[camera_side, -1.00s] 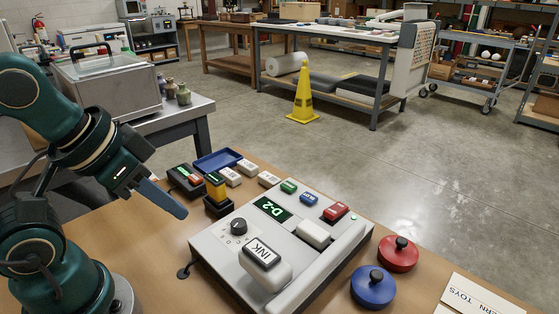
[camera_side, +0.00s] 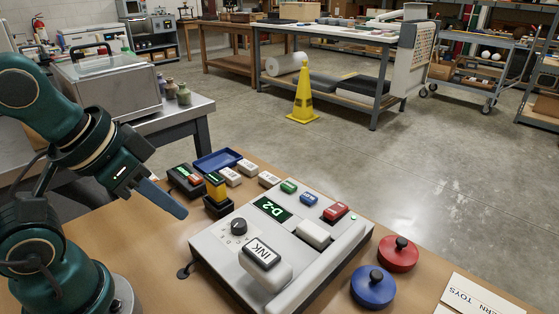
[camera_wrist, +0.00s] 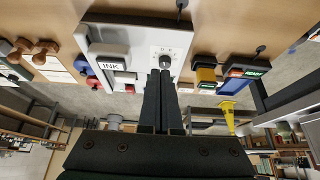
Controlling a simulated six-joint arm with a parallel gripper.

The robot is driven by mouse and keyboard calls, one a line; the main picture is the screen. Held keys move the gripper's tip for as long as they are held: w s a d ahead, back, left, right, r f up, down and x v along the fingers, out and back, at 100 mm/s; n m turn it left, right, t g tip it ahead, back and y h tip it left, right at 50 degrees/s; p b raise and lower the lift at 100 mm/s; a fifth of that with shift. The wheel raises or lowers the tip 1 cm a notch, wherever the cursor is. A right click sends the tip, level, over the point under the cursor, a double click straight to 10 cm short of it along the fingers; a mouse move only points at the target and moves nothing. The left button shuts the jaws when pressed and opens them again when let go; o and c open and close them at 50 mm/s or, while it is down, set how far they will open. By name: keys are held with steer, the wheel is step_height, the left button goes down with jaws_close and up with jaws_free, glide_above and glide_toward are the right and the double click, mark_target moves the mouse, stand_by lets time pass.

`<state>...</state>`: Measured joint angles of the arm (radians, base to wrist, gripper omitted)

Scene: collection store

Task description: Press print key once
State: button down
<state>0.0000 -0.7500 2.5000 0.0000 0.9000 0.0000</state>
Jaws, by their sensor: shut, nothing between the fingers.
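A grey-white labelling machine (camera_side: 215,240) sits on the wooden table. It has a lit green display reading D-2 (camera_side: 272,208), a dark dial (camera_side: 238,227) and a block marked INK (camera_side: 262,256). A plain white key (camera_side: 313,234) and green (camera_side: 289,187), blue (camera_side: 309,199) and red (camera_side: 336,211) keys are on its right part. I cannot read which is the print key. My gripper (camera_side: 181,212) is shut and empty, left of the machine and above the table. In the wrist view, its fingertips (camera_wrist: 160,73) appear just below the dial (camera_wrist: 165,62).
A yellow-topped block (camera_side: 215,187) and a black box with a lit display (camera_side: 186,180) stand behind the machine. A blue tray (camera_side: 217,160) and small white blocks (camera_side: 231,177) are nearby. Red (camera_side: 398,256) and blue (camera_side: 373,290) knobbed discs lie right of it.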

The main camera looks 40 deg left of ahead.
steer(key=w+a+r+m+t+y, duration=0.15)
steer(key=w+r+m, duration=0.25)
steer(key=w+m, duration=0.45)
steer(key=w+a+r+m+t, duration=0.2)
steer(key=w+r+m+t, duration=0.15)
steer(key=w+m, duration=0.45)
steer(key=m+g, duration=0.2)
steer(key=m, duration=0.6)
glide_above(287, 188)
step_height(287, 188, down, 8)
steer(key=shift+y, duration=0.25)
steer(key=shift+f, duration=4.3)
